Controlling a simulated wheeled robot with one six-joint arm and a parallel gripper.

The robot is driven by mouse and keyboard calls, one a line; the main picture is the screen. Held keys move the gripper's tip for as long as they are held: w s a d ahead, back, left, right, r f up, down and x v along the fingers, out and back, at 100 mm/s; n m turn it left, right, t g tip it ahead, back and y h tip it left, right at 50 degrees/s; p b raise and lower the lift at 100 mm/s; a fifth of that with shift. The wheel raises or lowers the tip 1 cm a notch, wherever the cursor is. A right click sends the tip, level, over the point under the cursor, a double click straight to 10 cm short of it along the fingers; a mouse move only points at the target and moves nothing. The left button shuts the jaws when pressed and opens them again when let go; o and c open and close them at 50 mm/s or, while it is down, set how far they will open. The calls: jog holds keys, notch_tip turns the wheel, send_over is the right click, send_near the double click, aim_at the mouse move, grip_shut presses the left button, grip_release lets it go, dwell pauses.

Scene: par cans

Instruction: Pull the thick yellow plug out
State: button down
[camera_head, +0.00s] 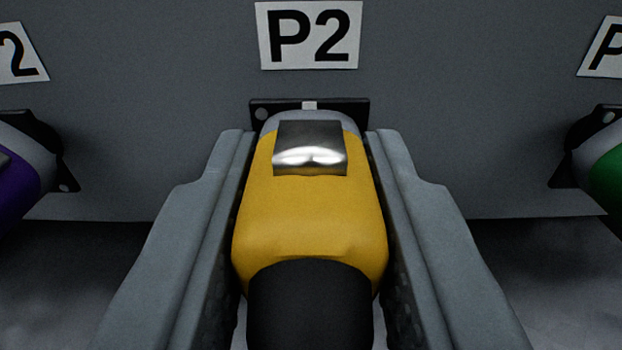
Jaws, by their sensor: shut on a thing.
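The thick yellow plug (310,215) is in the middle of the view, with a shiny metal latch plate (310,148) on top and a thick black cable end (310,305) toward me. Its far end has a grey collar (308,122) that meets a black square socket flange (262,108) on the grey panel, under the label P2 (308,35). My gripper (310,180) is shut on the plug, one grey finger along each side. How deep the plug sits in the socket is hidden.
A purple plug (18,190) sits in a socket at the left edge, and a green plug (608,180) at the right edge. Both stand apart from my fingers. The grey panel (160,90) rises behind, with a dark area below its lower edge.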

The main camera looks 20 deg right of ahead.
jog(key=shift+v, duration=2.15)
dwell(0.4)
